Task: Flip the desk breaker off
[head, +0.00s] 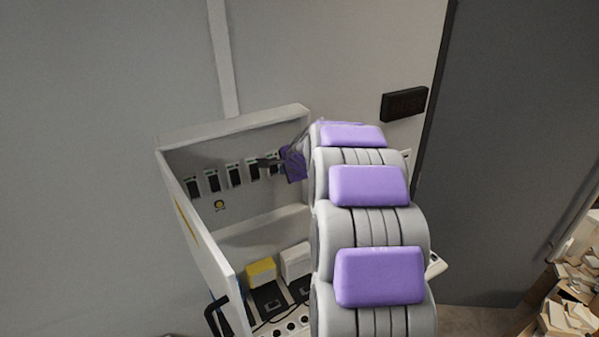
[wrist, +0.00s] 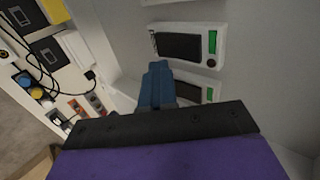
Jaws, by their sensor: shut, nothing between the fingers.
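An open white breaker box (head: 235,124) on the wall holds a row of breakers with black switches (head: 213,181). Their labels are too small to read, so I cannot tell which one is the desk breaker. My gripper (head: 268,162) reaches into the box from the right, at the right end of the row. In the wrist view my gripper's blue fingers (wrist: 158,75) are together and empty. They partly cover one breaker with a green patch (wrist: 209,94). Another breaker (wrist: 180,47), also with a green patch, shows fully above it. Contact cannot be told.
Below the breakers are a yellow block (head: 261,272), a white block (head: 296,261), sockets and black cables (wrist: 48,72). A dark panel (head: 510,150) stands on the right, with a cluttered pile (head: 575,285) beyond.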

